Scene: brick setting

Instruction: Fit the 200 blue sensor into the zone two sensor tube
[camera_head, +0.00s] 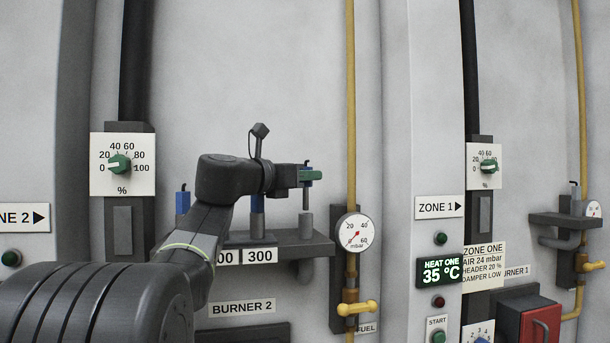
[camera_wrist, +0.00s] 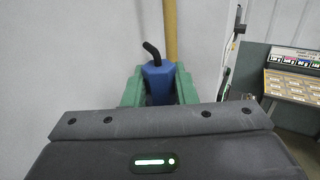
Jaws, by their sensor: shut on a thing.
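My gripper (camera_head: 312,175) has green fingers and is shut on a blue sensor (camera_wrist: 158,80) with a bent black cable on top. In the wrist view the blue body sits upright between both fingers. In the head view the fingers hide most of it; its thin grey rod hangs down to the mouth of a grey tube (camera_head: 306,222) on the right end of the shelf. I cannot tell how far the rod is inside the tube. The sensor's own number does not show.
A yellow pipe (camera_head: 350,120) and a pressure gauge (camera_head: 356,233) stand close right of the tube.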

